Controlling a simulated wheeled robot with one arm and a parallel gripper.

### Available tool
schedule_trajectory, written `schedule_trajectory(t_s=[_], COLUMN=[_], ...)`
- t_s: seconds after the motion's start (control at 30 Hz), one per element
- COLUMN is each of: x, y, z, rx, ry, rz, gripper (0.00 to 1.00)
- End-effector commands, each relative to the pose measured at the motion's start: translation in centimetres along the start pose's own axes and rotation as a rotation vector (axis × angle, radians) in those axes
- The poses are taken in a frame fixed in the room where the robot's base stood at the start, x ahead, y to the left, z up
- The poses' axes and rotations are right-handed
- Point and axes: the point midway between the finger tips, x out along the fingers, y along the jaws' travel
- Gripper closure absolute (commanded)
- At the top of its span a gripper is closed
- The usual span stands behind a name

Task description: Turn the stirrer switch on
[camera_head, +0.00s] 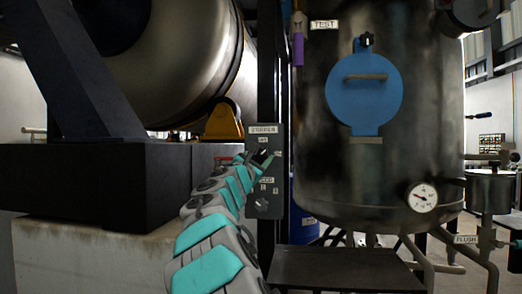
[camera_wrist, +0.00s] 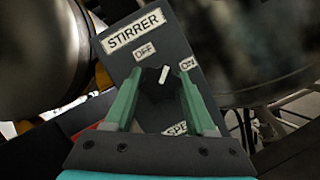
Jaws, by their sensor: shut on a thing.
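The stirrer panel (camera_head: 279,188) is a dark grey upright box in the middle of the head view. In the wrist view its plate (camera_wrist: 185,38) carries a STIRRER label, with an OFF label (camera_wrist: 145,51) and an ON label (camera_wrist: 188,64) below. The black stirrer switch (camera_wrist: 157,84) is a knob with a white pointer mark. The mark points up and slightly right in the wrist view, between the OFF and ON labels. My gripper (camera_wrist: 156,92) has its green fingers shut on the knob from both sides. In the head view my gripper (camera_head: 263,160) hides most of the knob.
A SPEED label (camera_wrist: 177,128) is partly hidden below the knob. A large steel tank (camera_head: 315,120) with a blue hatch (camera_head: 350,103) and a gauge (camera_head: 422,197) stands right of the panel. A black block (camera_head: 100,185) lies left. A dark step (camera_head: 345,268) is below.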

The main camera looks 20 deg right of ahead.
Motion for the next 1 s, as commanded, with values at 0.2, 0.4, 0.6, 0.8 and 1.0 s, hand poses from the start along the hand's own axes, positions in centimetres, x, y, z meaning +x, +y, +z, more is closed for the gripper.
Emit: schedule_trajectory(t_s=[0.2,0.4,0.6,0.8,1.0], x=[0.04,0.06,0.01,0.01,0.02], y=[0.28,0.17,0.09,0.19,-0.01], z=[0.07,-0.06,-0.17,0.0,-0.01], rx=[0.194,0.363,0.503,0.609,0.664], ry=[0.002,0.003,0.002,0.002,0.0], rz=[-0.078,-0.15,-0.21,-0.249,-0.278], gripper=[1.0,1.0,1.0,1.0,1.0])
